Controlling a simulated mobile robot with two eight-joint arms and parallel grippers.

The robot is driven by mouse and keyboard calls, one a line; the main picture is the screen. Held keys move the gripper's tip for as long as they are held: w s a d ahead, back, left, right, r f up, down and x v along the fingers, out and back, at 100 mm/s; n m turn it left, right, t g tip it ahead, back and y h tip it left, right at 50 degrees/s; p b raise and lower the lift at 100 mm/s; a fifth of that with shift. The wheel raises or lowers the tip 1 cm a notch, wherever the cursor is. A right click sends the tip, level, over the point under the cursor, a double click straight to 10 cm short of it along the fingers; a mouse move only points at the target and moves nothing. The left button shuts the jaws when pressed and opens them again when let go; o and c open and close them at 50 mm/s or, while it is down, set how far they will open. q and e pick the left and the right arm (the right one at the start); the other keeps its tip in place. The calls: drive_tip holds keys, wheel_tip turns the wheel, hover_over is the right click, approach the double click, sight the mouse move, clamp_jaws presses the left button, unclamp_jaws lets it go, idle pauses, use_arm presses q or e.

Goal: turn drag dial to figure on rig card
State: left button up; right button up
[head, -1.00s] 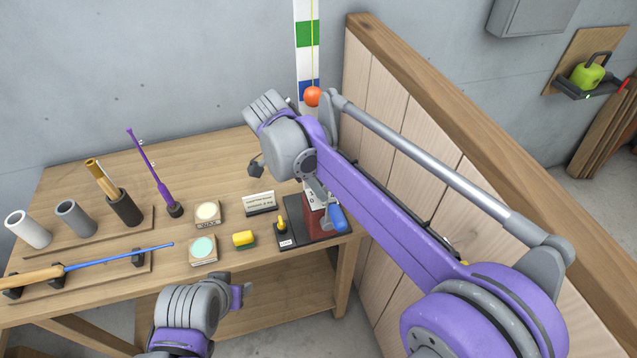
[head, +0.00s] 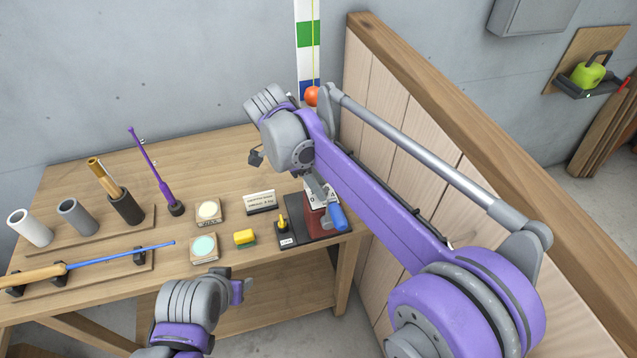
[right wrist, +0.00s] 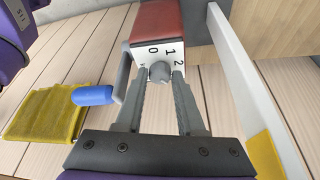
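The drag dial (right wrist: 159,72) is a grey knob on a white face with the figures 0, 1 and 2, on a red block. In the head view, the red block (head: 313,219) stands at the bench's right end, partly hidden by my right arm. My right gripper (right wrist: 162,74) has its fingers on either side of the knob, with a narrow gap showing at the right; firm contact cannot be seen. The rig card (head: 260,201) is a small white sign left of the block; its text is too small to read. My left gripper (head: 238,291) is low before the bench, its fingers not distinguishable.
A blue-handled crank (right wrist: 94,95) sticks out beside the dial. A yellow sponge-like block (head: 245,237), two round-topped wooden blocks and rod holders stand on the bench (head: 100,177). A wooden partition (head: 480,150) bounds the right side.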

drive_tip(key=o, duration=0.3)
drive_tip(key=shift+o, duration=0.2)
drive_tip(key=v, duration=1)
drive_tip(key=shift+a+r+p, duration=0.25)
drive_tip(key=shift+r+p, duration=0.1)
drive_tip(key=shift+p, duration=0.1)
drive_tip(key=s+d+f+n+t+y, duration=0.1)
drive_tip(key=s+d+f+n+y, duration=0.2)
drive_tip(key=d, duration=0.4)
drive_tip(key=s+d+f+n+t, duration=0.1)
drive_tip(key=s+d+f+n, duration=0.1)
drive_tip(key=s+d+n, duration=0.35)
drive_tip(key=s+d+f+n+t+y, duration=0.1)
drive_tip(key=s+d+f+n+t, duration=0.3)
drive_tip(key=s+d+f+n, duration=0.5)
wheel_tip(320, 180, down, 3)
drive_tip(key=shift+s+d+f, duration=0.1)
drive_tip(key=shift+s+d, duration=0.4)
drive_tip(key=shift+d, duration=0.05)
